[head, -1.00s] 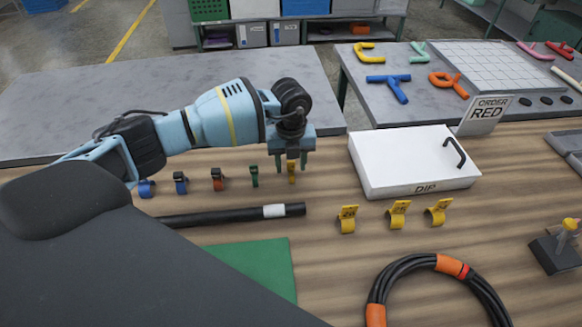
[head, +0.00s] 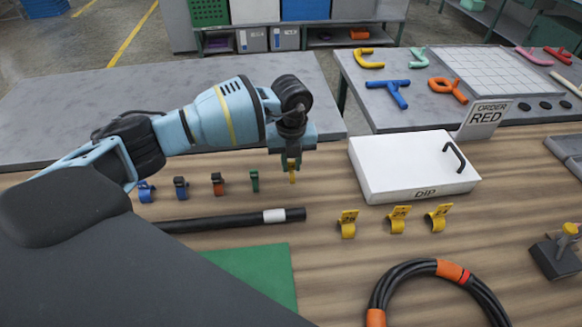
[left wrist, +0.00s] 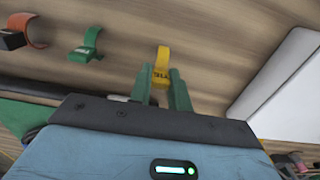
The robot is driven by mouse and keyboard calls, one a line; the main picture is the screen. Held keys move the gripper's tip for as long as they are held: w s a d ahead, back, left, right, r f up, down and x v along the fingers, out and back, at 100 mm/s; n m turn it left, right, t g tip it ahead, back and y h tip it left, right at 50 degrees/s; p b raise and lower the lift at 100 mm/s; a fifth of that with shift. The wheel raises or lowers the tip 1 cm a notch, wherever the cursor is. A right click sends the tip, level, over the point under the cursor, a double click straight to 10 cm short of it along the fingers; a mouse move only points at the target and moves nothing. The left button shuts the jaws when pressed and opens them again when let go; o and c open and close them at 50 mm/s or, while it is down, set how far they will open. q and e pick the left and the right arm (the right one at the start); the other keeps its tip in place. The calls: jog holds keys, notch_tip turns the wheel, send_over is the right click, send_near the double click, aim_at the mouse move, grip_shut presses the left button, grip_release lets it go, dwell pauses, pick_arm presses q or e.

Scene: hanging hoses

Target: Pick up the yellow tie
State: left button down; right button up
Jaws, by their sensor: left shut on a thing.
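My left gripper (head: 291,163) is shut on the yellow tie (head: 292,177), at the right end of the row of small ties. In the left wrist view the yellow tie (left wrist: 162,62) shows between the two green fingers (left wrist: 163,85), with dark print on it. The gripper hides its upper part in the head view. It appears to be just above the wooden table; any gap beneath it is hard to tell. My right gripper is not in view.
A black hose (head: 235,219) lies in front. A white DIP box (head: 410,165) stands to the right. Three yellow clips (head: 397,219) and a coiled hose (head: 440,268) lie nearer.

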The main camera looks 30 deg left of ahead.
aim_at(291, 161)
pick_arm(q)
notch_tip(291, 161, up, 8)
dwell(0.4)
jog(key=c, duration=1.9)
grip_release()
grip_shut()
